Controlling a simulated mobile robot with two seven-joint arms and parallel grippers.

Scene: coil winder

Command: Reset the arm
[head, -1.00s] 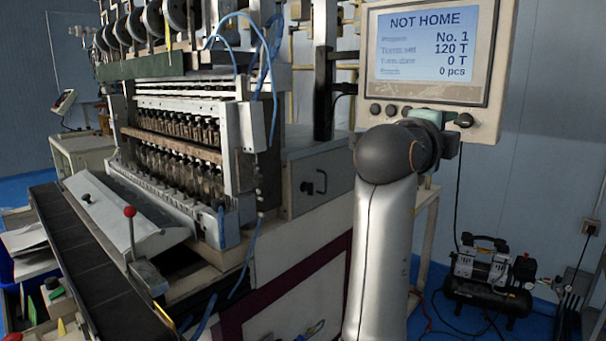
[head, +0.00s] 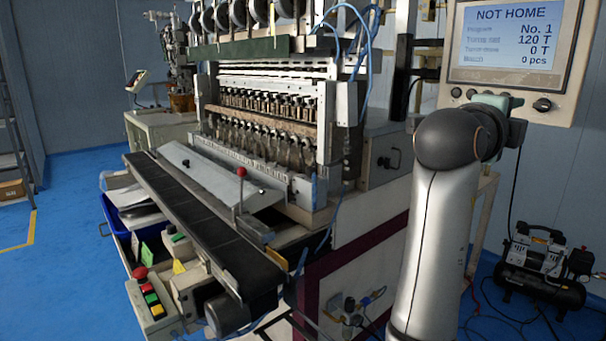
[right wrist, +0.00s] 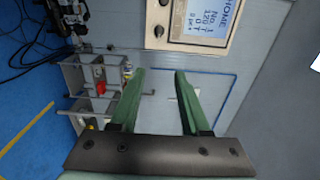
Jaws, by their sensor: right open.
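The coil winder (head: 270,68) stands in the middle of the head view, with rows of spindles and reels on top. Its control panel (head: 455,88) is at the upper right; the screen reads "NOT HOME", No. 1, 120 T, 0 T and 0 pcs. A lever with a red knob (head: 241,172) stands upright at the machine's front. My right gripper (head: 497,100) overlaps the panel's lower edge in the head view. In the right wrist view its green fingers (right wrist: 160,72) are apart with nothing between them, and the panel (right wrist: 193,43) shows beyond them. My left gripper is out of view.
A dark conveyor belt (head: 200,215) runs along the machine's front. A button box (head: 150,305) with red, green and yellow buttons is at the lower left, near a blue bin (head: 117,215). A black compressor (head: 540,285) stands at the right. Blue floor (head: 50,270) is open at left.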

